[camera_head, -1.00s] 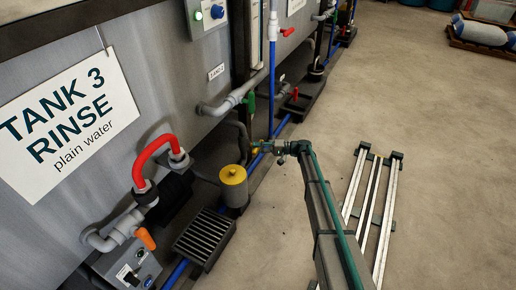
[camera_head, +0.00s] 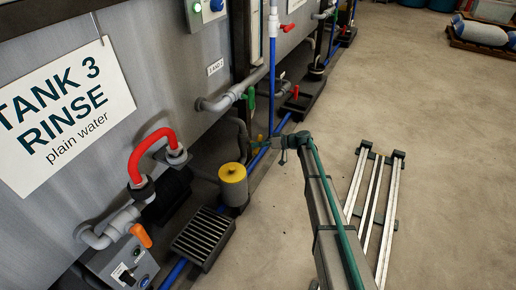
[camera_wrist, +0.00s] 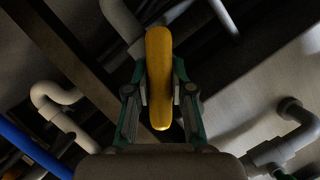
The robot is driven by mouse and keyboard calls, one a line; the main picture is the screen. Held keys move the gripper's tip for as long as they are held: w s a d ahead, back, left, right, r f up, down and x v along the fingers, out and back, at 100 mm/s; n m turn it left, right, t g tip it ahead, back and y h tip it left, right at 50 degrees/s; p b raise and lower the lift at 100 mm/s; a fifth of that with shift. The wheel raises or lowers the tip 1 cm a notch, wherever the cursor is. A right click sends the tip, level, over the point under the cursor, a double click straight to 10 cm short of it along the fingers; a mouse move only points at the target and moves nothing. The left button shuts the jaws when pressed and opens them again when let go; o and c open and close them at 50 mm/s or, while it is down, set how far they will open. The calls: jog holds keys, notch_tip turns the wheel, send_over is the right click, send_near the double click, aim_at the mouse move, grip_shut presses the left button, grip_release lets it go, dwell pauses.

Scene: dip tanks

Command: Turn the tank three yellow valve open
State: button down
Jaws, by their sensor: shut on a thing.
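The yellow valve handle (camera_wrist: 159,75) fills the middle of the wrist view as a long rounded bar, upright in that picture. My gripper (camera_wrist: 160,100) has a finger on each side of it and is shut on it. In the head view my gripper (camera_head: 268,144) is low by the tank's pipes, past the yellow-topped canister. Only a small yellow bit of the handle (camera_head: 260,138) shows there. The valve body is mostly hidden. The tank three sign (camera_head: 65,115) hangs on the grey tank wall at left.
A red pipe loop (camera_head: 150,148), an orange handle (camera_head: 141,235) and a yellow-topped canister (camera_head: 233,174) stand along the tank. A green handle (camera_head: 251,101) and a blue pipe (camera_head: 272,70) are close to my gripper. A rail frame (camera_head: 372,210) lies on open floor at right.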

jog(key=n+t+b, duration=0.1)
jog(key=b, duration=0.1)
jog(key=n+h+b, duration=0.1)
jog(key=n, duration=0.1)
jog(key=shift+s+f+t+b, duration=0.1)
jog(key=shift+f+t+b, duration=0.1)
jog(key=shift+t+b, duration=0.2)
jog(key=shift+r+n+t+h+b, duration=0.15)
jog(key=shift+n+t+h+b, duration=0.15)
jog(key=shift+n+t+b, duration=0.8)
jog(key=shift+r+g+b, duration=0.1)
jog(key=shift+g+b, duration=0.2)
jog(key=shift+g, duration=0.2)
jog(key=c, duration=1)
grip_release()
jog(key=v, duration=1.2)
